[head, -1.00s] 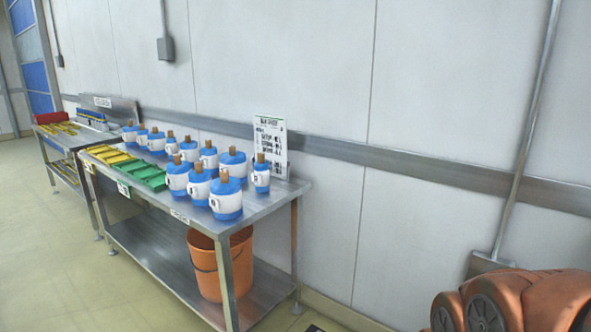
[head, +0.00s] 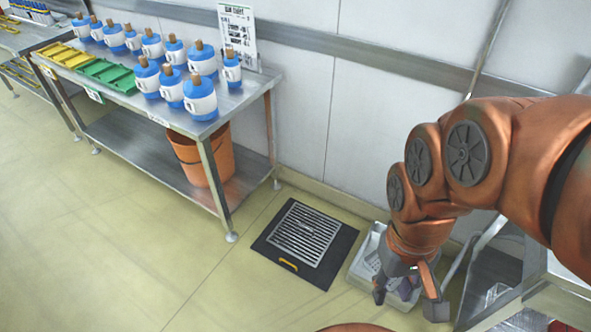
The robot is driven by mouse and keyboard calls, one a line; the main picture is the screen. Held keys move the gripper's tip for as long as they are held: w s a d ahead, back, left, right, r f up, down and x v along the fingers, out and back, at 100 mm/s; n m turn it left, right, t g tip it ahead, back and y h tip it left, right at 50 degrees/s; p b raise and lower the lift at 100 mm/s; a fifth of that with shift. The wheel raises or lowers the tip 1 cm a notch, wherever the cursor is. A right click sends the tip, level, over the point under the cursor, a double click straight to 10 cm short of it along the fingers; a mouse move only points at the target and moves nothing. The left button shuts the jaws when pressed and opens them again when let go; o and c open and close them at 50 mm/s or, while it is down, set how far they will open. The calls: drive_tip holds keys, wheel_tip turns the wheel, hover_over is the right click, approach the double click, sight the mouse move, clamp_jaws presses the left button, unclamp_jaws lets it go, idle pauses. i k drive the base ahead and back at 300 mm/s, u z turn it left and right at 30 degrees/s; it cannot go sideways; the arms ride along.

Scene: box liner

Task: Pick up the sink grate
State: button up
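A metal slatted grate (head: 304,233), which looks like the sink grate, lies flat on a black square mat (head: 262,243) on the floor. A small yellow handle-like piece (head: 288,265) lies at the mat's near edge. My gripper (head: 408,302) is to the right of the grate and apart from it, pointing down over a pale tray. Its fingers are spread apart. A small purple-grey patch shows between them, and I cannot tell what it is.
The pale tray (head: 362,264) stands right of the mat, partly hidden by my gripper. A steel table (head: 235,100) with blue-and-white bottles (head: 200,97) stands behind left, an orange bucket (head: 190,158) on its lower shelf. The floor (head: 120,240) in front is clear.

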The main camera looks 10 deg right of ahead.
sight(305, 230)
drive_tip(key=k, duration=0.65)
drive_tip(key=u, duration=0.8)
drive_tip(key=i, duration=1.95)
drive_tip(key=z, duration=0.7)
